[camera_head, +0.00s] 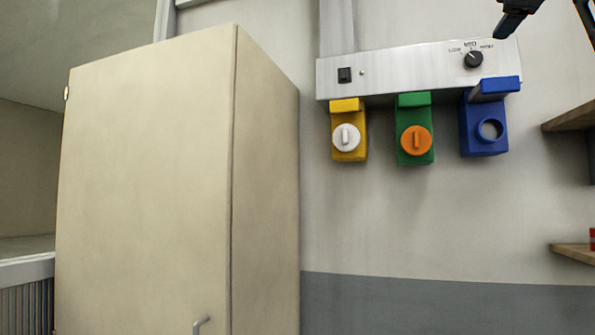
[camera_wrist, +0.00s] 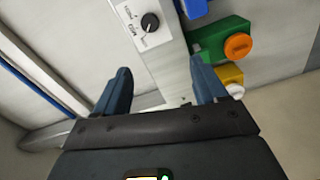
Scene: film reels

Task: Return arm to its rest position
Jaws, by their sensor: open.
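My gripper (camera_wrist: 163,80) fills the lower part of the wrist view, with its two dark fingers spread apart and nothing between them. In the head view only a dark part of my arm or gripper shows at the top right corner, near the right end of a metal wall panel (camera_head: 408,68). The panel also shows in the wrist view (camera_wrist: 165,60), beyond the fingers. The gripper appears apart from the panel, though the exact gap is hard to tell.
Yellow (camera_head: 348,112), green (camera_head: 414,115) and blue (camera_head: 483,130) blocks hang under the panel. A black knob (camera_head: 473,60) sits at its right. A tall beige cabinet (camera_head: 150,190) stands left. Shelves (camera_head: 572,118) jut out at the right edge. The wall below the blocks is clear.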

